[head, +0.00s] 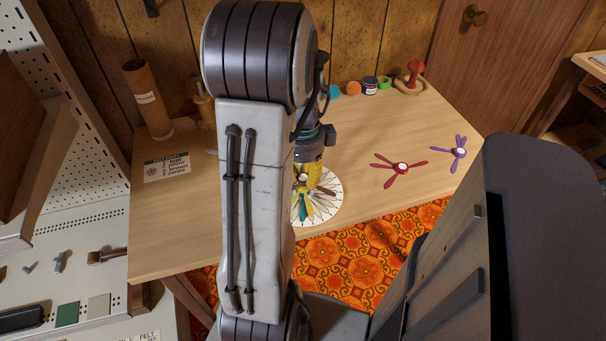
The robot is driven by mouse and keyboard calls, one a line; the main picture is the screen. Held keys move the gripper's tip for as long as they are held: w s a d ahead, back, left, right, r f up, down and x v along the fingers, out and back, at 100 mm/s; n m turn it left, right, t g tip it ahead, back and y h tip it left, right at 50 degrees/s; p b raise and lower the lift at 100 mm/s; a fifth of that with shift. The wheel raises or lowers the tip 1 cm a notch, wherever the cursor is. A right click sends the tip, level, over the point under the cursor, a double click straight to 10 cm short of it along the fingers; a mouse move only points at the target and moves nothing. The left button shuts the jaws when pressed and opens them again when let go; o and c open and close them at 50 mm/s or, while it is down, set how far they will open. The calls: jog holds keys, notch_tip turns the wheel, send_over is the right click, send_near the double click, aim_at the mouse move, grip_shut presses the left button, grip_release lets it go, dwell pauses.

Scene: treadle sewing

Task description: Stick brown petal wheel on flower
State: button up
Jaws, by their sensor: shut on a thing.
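The flower is a round white disc (332,208) with dark radial lines near the front edge of the table. Yellow petals (303,207) and teal petals show over it. My gripper (314,177) is right above the disc, mostly hidden behind my arm. It is shut on the brown petal wheel (325,190), whose brown petals show just below the fingers. I cannot tell whether the brown wheel touches the petals below it. The disc's left part is hidden by my arm.
A red petal wheel (401,167) and a purple petal wheel (459,148) lie to the right on the wooden table (375,125). Small jars (370,86) and a red pincushion-like object (415,72) stand at the back. A printed card (167,169) and cardboard tube (147,98) are left.

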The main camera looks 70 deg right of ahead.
jog(key=shift+f+b, duration=0.35)
jog(key=shift+f, duration=0.15)
dwell(1.4)
jog(key=o, duration=0.9)
jog(key=shift+r, duration=0.1)
notch_tip(320, 180, up, 12)
jog(key=shift+f, duration=0.1)
dwell(0.3)
